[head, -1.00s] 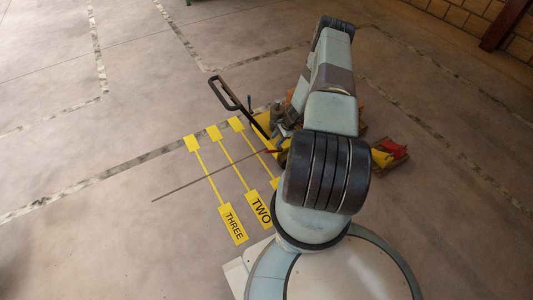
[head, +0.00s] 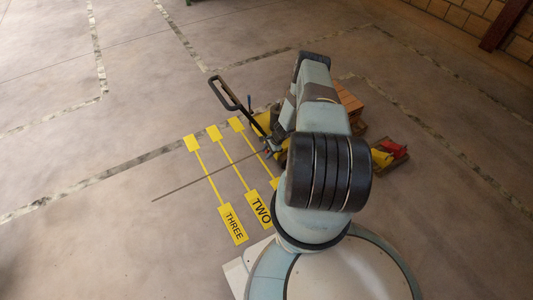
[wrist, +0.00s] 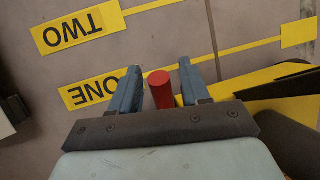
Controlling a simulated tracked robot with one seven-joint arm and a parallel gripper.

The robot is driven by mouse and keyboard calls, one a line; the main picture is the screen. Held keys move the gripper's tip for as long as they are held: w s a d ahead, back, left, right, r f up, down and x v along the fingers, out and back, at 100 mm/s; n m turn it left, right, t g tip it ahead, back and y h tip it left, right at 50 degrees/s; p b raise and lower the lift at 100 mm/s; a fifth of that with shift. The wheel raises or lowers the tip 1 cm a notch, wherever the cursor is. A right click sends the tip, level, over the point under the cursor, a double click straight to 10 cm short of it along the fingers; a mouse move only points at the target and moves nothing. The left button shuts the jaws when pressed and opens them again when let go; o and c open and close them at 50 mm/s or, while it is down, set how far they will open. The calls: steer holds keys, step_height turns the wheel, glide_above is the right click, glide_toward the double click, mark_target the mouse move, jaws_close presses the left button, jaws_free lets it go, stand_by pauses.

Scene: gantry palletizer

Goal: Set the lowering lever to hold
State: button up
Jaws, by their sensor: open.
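The lowering lever's red end (wrist: 159,88) shows in the wrist view as a round red cylinder, its front face toward the camera. My gripper (wrist: 161,68) is open, with one blue finger on each side of the red end. Whether either finger touches it I cannot tell. In the head view my gripper (head: 267,153) is low beside the yellow pallet truck (head: 259,128), and I cannot make out the lever there. The truck's dark loop handle (head: 224,92) leans up to the left. My arm hides much of the truck.
Yellow floor markings read THREE (head: 232,224), TWO (head: 258,207) and ONE (wrist: 92,90). A thin dark rod or line (head: 205,177) crosses them. Stacked brown blocks (head: 349,100) stand behind my arm. A red piece (head: 394,149) lies to the right. The floor at left is clear.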

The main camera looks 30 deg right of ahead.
steer(key=shift+c, duration=0.3)
jaws_close()
